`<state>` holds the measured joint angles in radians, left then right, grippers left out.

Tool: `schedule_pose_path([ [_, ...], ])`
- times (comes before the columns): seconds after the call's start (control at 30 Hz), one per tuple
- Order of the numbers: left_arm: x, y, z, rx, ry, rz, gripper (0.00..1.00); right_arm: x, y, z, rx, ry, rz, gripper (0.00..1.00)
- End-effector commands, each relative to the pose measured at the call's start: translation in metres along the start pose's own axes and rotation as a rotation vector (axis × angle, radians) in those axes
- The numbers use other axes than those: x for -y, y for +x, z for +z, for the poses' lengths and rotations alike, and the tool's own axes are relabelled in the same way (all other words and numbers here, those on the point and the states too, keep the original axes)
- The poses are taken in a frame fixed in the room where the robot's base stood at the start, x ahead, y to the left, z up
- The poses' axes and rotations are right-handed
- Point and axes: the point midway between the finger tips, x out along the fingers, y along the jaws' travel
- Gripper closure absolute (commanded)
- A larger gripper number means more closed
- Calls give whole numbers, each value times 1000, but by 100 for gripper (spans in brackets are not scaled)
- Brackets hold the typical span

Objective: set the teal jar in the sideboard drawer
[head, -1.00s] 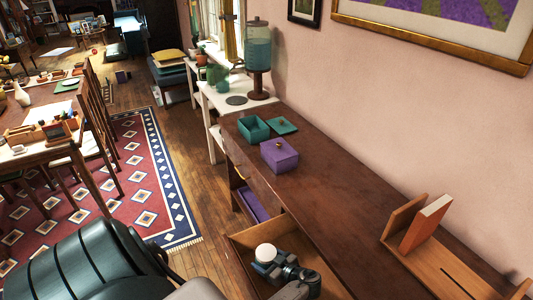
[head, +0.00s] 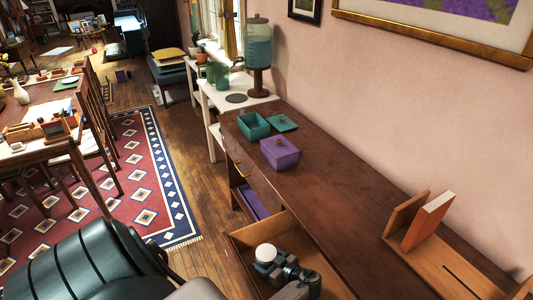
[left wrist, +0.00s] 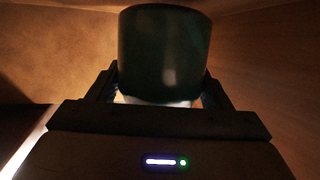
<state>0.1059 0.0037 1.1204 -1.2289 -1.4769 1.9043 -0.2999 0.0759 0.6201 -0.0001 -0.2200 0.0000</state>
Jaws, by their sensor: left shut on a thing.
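The teal jar shows as a dark green cylinder (left wrist: 165,50) in the left wrist view, between the two fingers of my left gripper (left wrist: 158,92). In the head view my left gripper (head: 270,268) is inside the open sideboard drawer (head: 248,236), near the front of the picture. A round white top (head: 266,252) shows at the jaws; the jar's body is mostly hidden there. The wrist view shows wooden walls around the jar. Whether the jar touches the drawer floor cannot be told. My right gripper is not in view.
On the sideboard top (head: 330,205) stand a purple box (head: 279,153), an open teal box (head: 252,127) with its teal lid (head: 283,124) beside it, and a wooden book rack (head: 440,262). A second open drawer (head: 250,202) has a purple inside. The middle of the top is clear.

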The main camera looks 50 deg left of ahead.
Motion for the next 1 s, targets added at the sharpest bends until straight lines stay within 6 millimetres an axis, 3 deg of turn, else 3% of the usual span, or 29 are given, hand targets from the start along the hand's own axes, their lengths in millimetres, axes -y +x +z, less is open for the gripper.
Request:
schedule_pose_path([
  [0.03,0,0,-1,0,0,0,22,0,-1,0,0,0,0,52],
  [0.1,0,0,-1,0,0,0,8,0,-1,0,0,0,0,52],
  [0.13,0,0,-1,0,0,0,6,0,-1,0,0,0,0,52],
  [0.47,0,-1,-3,0,0,0,6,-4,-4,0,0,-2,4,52],
  [0.67,0,-7,-19,0,1,0,6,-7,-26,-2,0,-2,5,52],
  [0.73,0,-24,-6,6,-3,3,6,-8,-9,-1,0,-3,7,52],
  [1.0,0,-87,-7,5,-3,2,6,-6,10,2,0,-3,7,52],
])
